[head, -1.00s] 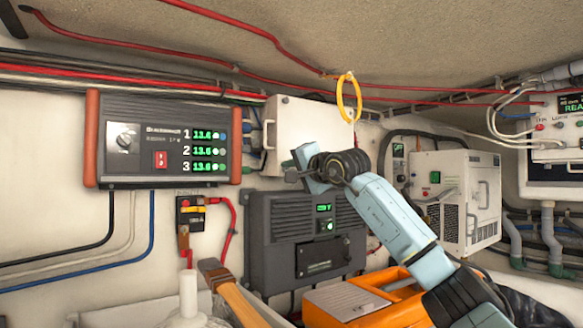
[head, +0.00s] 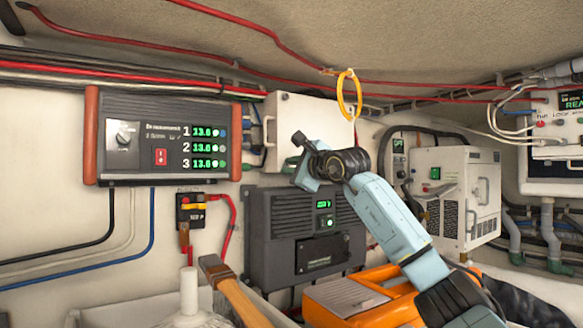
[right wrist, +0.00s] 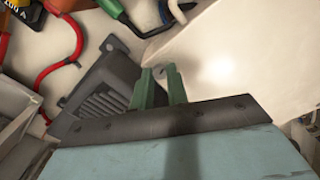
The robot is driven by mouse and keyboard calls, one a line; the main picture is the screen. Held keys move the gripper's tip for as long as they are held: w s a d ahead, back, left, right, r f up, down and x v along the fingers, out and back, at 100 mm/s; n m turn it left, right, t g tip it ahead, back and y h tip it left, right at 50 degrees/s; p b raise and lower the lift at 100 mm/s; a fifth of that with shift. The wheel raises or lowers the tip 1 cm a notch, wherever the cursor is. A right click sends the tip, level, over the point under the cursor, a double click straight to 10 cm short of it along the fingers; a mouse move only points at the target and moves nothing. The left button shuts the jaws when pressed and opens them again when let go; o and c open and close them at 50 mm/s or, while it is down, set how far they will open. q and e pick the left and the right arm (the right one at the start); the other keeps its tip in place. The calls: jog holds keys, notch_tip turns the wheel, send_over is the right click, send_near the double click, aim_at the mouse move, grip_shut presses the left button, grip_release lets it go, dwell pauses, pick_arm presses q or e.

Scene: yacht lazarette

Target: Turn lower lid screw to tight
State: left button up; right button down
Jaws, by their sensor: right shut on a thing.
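The white box with its flat lid (head: 312,117) is on the wall in the middle of the head view. My right gripper (head: 296,152) is at the lower left part of this lid. In the right wrist view its two green fingers (right wrist: 158,88) are shut on a small screw (right wrist: 160,73) at the pale lid's edge. The screw is mostly hidden between the fingertips, and in the head view the gripper covers it. I cannot read how far it is turned. My left gripper is not in view.
A dark grey charger box (head: 280,262) sits just below the lid. A panel with green readouts (head: 165,140) is to the left, a red and yellow switch (head: 191,208) below it. A yellow ring (head: 349,92) hangs before the lid. An orange case (head: 345,303) and wooden handle (head: 243,303) are below.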

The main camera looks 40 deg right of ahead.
jog(key=shift+m, duration=1.6)
jog(key=c, duration=1.4)
grip_release()
jog(key=shift+o, duration=0.2)
jog(key=shift+s, duration=0.1)
jog(key=s+a+b, duration=0.1)
jog(key=s+b, duration=0.3)
jog(key=s, duration=0.9)
jog(key=shift+a, duration=0.2)
